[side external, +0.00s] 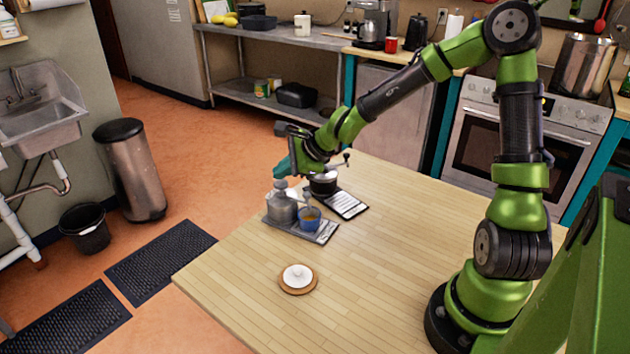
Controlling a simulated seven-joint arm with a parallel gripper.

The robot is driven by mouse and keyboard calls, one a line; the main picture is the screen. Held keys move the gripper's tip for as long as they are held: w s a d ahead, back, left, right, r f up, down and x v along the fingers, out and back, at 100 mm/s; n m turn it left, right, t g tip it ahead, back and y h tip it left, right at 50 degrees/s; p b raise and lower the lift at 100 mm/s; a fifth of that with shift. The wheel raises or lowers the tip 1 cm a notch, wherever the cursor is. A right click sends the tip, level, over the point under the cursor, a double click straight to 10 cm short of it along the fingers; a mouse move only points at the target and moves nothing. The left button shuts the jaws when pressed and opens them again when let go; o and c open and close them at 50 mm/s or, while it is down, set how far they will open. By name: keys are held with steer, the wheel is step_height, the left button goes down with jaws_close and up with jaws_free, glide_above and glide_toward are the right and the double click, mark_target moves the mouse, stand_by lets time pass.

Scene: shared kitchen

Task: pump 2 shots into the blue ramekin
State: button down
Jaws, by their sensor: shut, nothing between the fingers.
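The blue ramekin (309,223) sits on a grey tray (326,235) on the wooden table, with an orange-brown patch showing inside it. A grey pump dispenser (283,211) stands just left of it on the same tray. A small grey part shows above the ramekin's rim; I cannot tell whether it is the spout. My gripper (284,168) is above and slightly behind the dispenser, fingers shut and empty. I cannot tell from this angle whether the fingers touch the pump head.
A dark pot-like item with a handle (323,185) and a dark-edged card (345,204) lie behind the tray. A white lidded dish (297,275) sits on a round wooden coaster (298,291) toward the table's front.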

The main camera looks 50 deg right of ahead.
mark_target(283, 184)
steer(key=shift+f, duration=1.2)
stand_by(1.1)
steer(key=shift+r, duration=0.1)
steer(key=shift+r, duration=1.55)
step_height(283, 184, up, 2)
steer(key=shift+a+r, duration=0.15)
steer(key=shift+r, duration=1.9)
